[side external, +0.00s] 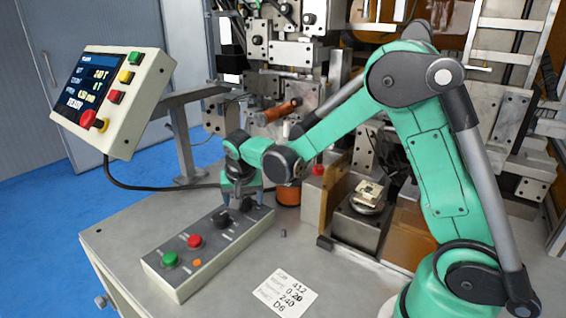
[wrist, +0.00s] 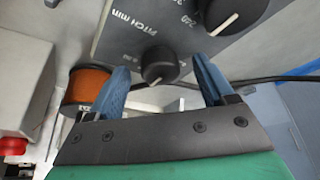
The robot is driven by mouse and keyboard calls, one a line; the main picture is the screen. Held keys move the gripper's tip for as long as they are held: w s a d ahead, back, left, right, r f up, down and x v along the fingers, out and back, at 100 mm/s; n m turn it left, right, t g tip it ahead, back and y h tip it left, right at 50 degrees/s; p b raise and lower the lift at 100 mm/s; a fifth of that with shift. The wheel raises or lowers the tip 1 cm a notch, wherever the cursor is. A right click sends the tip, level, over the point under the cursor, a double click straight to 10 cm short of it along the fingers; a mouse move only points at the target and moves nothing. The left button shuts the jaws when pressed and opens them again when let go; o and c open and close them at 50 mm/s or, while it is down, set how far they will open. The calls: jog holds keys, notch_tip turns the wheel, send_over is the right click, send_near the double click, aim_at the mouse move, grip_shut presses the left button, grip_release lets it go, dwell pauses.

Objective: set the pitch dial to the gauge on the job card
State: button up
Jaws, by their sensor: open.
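The pitch dial (wrist: 160,64) is a small black knob beside the "PITCH mm" lettering on the grey control box (side external: 188,265). Its white pointer line slants toward lower left in the wrist view; the scale figures around it are too small to read surely. My gripper (wrist: 160,70) is open, with one blue finger on each side of the dial; contact cannot be told. In the side view my gripper (side external: 242,196) points down over the box's far end and partly hides the knobs. The job card (side external: 285,294) lies on the table, with 412, 0.20, 240 and D6 seemingly printed.
A larger black knob (wrist: 228,12) sits close to the pitch dial. The box also bears a red button (side external: 194,241) and a green button (side external: 169,259). A copper wire spool (wrist: 90,86) stands close by the left finger. A black cable (wrist: 265,79) runs behind the box.

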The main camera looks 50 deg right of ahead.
grip_shut()
jog(key=shift+n, duration=0.3)
jog(key=n, duration=0.1)
jog(key=n+t+y, duration=0.1)
jog(key=n, duration=0.1)
jog(key=shift+s+d+n, duration=0.1)
jog(key=shift+d+n, duration=0.05)
jog(key=shift+n, duration=0.15)
jog(key=n+y, duration=0.2)
jog(key=n, duration=0.2)
jog(key=shift+d, duration=0.15)
jog(key=n+y, duration=0.1)
jog(key=n, duration=0.4)
jog(key=shift+d+y, duration=0.1)
jog(key=shift+y, duration=0.3)
jog(key=shift+d+n+g+y, duration=0.1)
jog(key=shift+n+g+y, duration=0.2)
jog(key=shift+n, duration=0.85)
jog(key=shift+n+g+y, duration=0.2)
jog(key=shift+n+y, duration=0.2)
jog(key=shift+n, duration=0.75)
